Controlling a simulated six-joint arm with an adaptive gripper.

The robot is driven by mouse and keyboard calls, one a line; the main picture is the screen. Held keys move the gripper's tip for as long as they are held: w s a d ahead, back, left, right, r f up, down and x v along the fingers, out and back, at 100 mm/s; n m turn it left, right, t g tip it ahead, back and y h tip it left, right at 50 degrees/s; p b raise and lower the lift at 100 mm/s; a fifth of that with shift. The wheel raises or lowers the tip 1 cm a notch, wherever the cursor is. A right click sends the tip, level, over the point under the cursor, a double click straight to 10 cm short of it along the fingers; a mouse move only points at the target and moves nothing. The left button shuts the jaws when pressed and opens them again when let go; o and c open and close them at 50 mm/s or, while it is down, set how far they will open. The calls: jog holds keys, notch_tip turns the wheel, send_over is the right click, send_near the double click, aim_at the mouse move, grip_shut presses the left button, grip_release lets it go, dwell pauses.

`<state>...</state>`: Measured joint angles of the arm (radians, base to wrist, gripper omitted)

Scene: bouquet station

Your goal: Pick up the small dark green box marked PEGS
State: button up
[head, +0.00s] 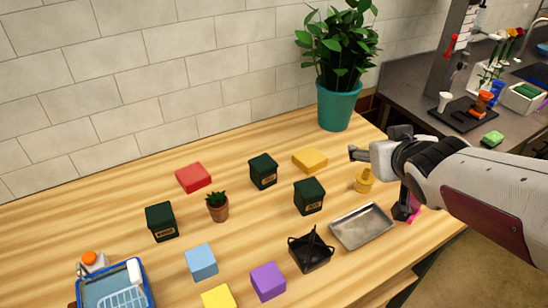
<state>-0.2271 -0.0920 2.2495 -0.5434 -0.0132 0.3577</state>
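Three small dark green boxes with labels stand on the wooden table: a left box (161,222), a middle box (263,171) and a right box (309,195). The lettering is too small to read for certain, so I cannot tell which one is marked PEGS. My gripper (360,153) is at the right, above the table and to the right of all three boxes, touching none of them. It is seen from the side, and I cannot tell how its fingers are set.
A yellow block (310,160) lies between the middle box and my gripper. A small cactus (217,206), red block (194,177), black caddy (311,252), metal tray (361,226) and yellow object (364,180) stand nearby. A big potted plant (338,103) stands behind.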

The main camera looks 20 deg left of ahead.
jog(key=w+a+f+n+g+y, duration=0.1)
jog(key=a+f+n+y, duration=0.1)
jog(key=a, duration=0.9)
jog(key=w+a+f+n+g+y, duration=0.1)
jog(key=w+a+f+n+y, duration=0.1)
jog(key=a, duration=0.9)
notch_tip(320, 180, down, 3)
jog(key=n+y, duration=0.1)
jog(key=y, duration=0.2)
jog(key=shift+a+r+y, duration=0.15)
jog(key=shift+y, duration=0.25)
jog(key=shift+g, duration=0.3)
send_near(264, 163)
jog(key=x, duration=0.3)
jog(key=shift+w+a+f, duration=0.25)
jog(key=shift+w+a, duration=0.1)
jog(key=shift+a, duration=0.2)
jog(key=shift+x, duration=3.05)
